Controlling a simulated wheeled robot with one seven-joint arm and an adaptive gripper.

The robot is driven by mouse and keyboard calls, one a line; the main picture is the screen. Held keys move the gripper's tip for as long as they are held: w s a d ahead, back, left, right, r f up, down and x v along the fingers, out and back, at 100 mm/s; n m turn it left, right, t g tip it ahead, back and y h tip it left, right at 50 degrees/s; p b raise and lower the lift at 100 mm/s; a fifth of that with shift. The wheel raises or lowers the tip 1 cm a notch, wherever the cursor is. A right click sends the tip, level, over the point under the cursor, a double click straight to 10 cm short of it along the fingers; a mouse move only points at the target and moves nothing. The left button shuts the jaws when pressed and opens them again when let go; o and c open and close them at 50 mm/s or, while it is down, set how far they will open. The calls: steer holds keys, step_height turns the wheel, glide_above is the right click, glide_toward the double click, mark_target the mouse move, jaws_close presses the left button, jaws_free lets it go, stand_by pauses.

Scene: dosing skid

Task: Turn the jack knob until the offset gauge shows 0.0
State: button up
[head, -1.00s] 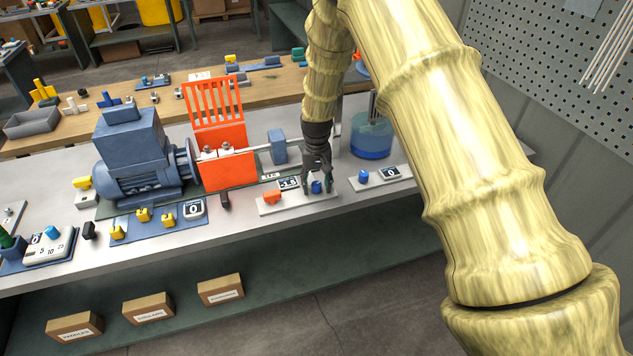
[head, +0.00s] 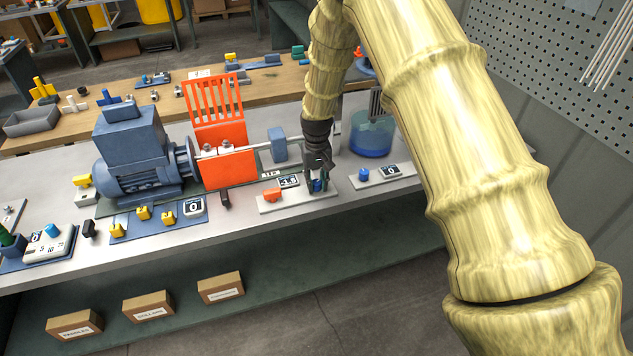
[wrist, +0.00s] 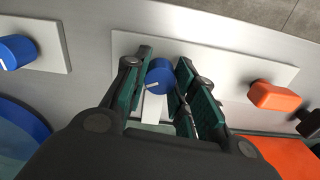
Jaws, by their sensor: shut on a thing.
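A blue knob with a white mark (wrist: 158,76) stands on a light plate (wrist: 125,40) in the wrist view. The knob also shows in the head view (head: 317,186), partly hidden by my fingers. My gripper (wrist: 162,85) points down at the knob and is shut on it, one finger on each side. Beside the knob, on the same plate, is a small dark display (head: 289,181), which I take as the offset gauge. It seems to read about -1.8, but the digits are small. In the wrist view my gripper hides the display.
An orange knob (head: 272,195) sits on the same plate. To the right, another plate carries a blue knob (head: 363,174) and a display reading 0 (head: 392,170). A blue motor (head: 135,150), an orange guard (head: 222,150) and a blue vessel (head: 371,138) stand close behind.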

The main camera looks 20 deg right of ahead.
mark_target(317, 182)
steer(key=n+b, duration=0.1)
steer(key=n, duration=0.5)
steer(key=shift+w, duration=0.1)
steer(key=n, duration=0.6)
steer(key=shift+r, duration=0.15)
steer(key=shift+n, duration=0.3)
steer(key=o, duration=1)
steer(key=shift+o, duration=0.2)
step_height(317, 182, up, 12)
steer(key=shift+d, duration=0.1)
stand_by(0.3)
